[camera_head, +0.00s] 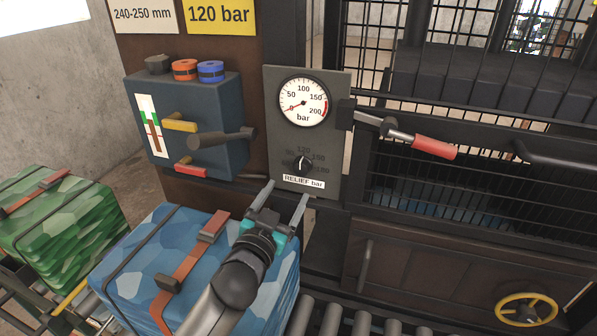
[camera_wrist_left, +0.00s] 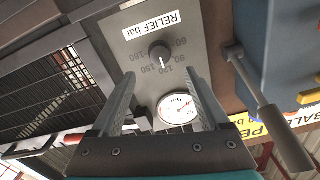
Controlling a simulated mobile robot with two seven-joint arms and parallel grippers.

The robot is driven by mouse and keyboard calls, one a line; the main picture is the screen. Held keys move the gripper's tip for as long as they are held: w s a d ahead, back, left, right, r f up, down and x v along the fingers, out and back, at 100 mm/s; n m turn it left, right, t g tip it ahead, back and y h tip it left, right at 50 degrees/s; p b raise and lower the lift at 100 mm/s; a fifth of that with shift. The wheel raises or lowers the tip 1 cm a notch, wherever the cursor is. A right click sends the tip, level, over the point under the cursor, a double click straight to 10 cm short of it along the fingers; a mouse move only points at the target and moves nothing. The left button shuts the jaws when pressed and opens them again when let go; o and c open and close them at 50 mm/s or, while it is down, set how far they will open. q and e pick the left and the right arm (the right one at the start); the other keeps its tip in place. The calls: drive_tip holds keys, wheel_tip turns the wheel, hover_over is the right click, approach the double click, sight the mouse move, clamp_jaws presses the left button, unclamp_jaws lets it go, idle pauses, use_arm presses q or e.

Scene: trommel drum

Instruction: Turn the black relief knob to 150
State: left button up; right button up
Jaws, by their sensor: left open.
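The black relief knob (camera_head: 303,163) sits on a grey panel (camera_head: 341,90) above a white "RELIEF bar" label (camera_head: 303,182). Its white mark points up, about at 120 on the printed scale; 150 is to the upper right. My left gripper (camera_head: 286,192) is open and empty, just below and in front of the label, its fingers toward the panel. In the left wrist view the knob (camera_wrist_left: 161,55) appears upside down, beyond and between the open fingertips (camera_wrist_left: 159,76), not touched. My right gripper is not in view.
A round pressure gauge (camera_head: 303,101) above the knob reads near 0. A red-handled lever (camera_head: 434,147) juts out to its right. A blue-grey box (camera_head: 222,103) with levers stands left. A blue bale (camera_head: 140,247) lies below my left arm, a green bale (camera_head: 65,222) farther left.

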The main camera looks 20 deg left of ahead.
sight(300, 170)
use_arm(q)
drive_tip(key=w, duration=0.8)
drive_tip(key=shift+w+d, duration=0.15)
drive_tip(key=shift+w, duration=0.15)
clamp_jaws()
idle(0.4)
